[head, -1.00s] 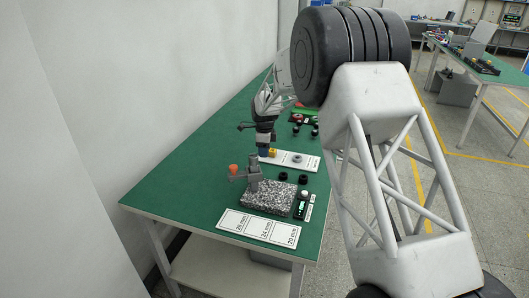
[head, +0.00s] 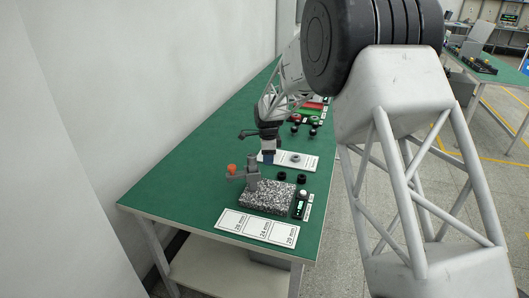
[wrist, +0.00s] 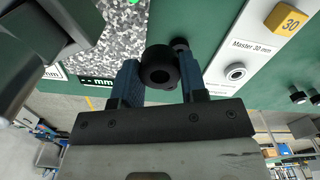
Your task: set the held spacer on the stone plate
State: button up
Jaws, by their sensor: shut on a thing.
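The black ring spacer (wrist: 160,67) sits between the two blue fingers of my gripper (wrist: 161,82) in the wrist view; the jaws are shut on it. In the head view my gripper (head: 268,157) points down over the bench beyond the speckled stone plate (head: 268,197), and the held spacer is too small to make out there. The stone plate also shows at the upper left of the wrist view (wrist: 112,28). The spacer appears to the right of the plate in the wrist view, apart from it.
A grey gauge stand (head: 252,172) with an orange knob (head: 232,168) rises at the plate's back left. Black rings (head: 302,178) stand behind the plate, a small display (head: 300,207) to its right. A white size card (head: 258,227) lies in front, a master card (head: 310,161) behind.

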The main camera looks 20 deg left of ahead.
aim_at(274, 193)
jog(key=shift+s+d+f+n, duration=0.2)
jog(key=shift+s+d+n, duration=0.6)
jog(key=shift+s, duration=0.7)
jog(key=shift+s+d+f+n, duration=0.15)
jog(key=shift+s+d+n, duration=0.3)
jog(key=shift+s+d, duration=0.85)
jog(key=shift+s+d+f+n, duration=0.2)
jog(key=shift+s+d+n, duration=0.45)
jog(key=shift+s, duration=1.1)
jog(key=shift+f, duration=0.1)
jog(key=shift+f, duration=2.35)
jog(key=shift+f, duration=0.65)
jog(key=o, duration=1.4)
jog(key=shift+r, duration=0.15)
